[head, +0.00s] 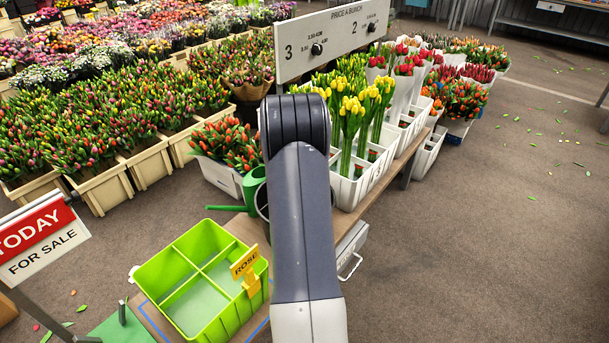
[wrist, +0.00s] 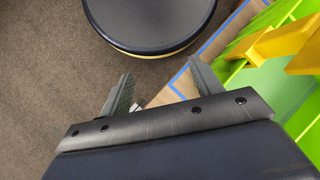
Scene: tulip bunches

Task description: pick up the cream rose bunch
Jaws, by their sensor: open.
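I cannot make out a cream rose bunch in either view. My gripper (wrist: 160,88) is open in the wrist view, its two grey fingers spread apart with no bunch between them. In the head view my arm hides the gripper and part of the bench. A lime green crate (head: 200,228) with several compartments stands at the front of the bench, with a yellow tag reading ROSE (head: 246,265) on its right side. The compartments that show look empty. In the wrist view the crate (wrist: 285,12) and its yellow tag lie to the right of the fingers.
White crates (head: 350,192) with yellow and red tulips stand on the bench behind my arm, under a price board (head: 334,38). A green watering can (head: 252,188) is left of my arm. A sale sign (head: 42,240) stands at left.

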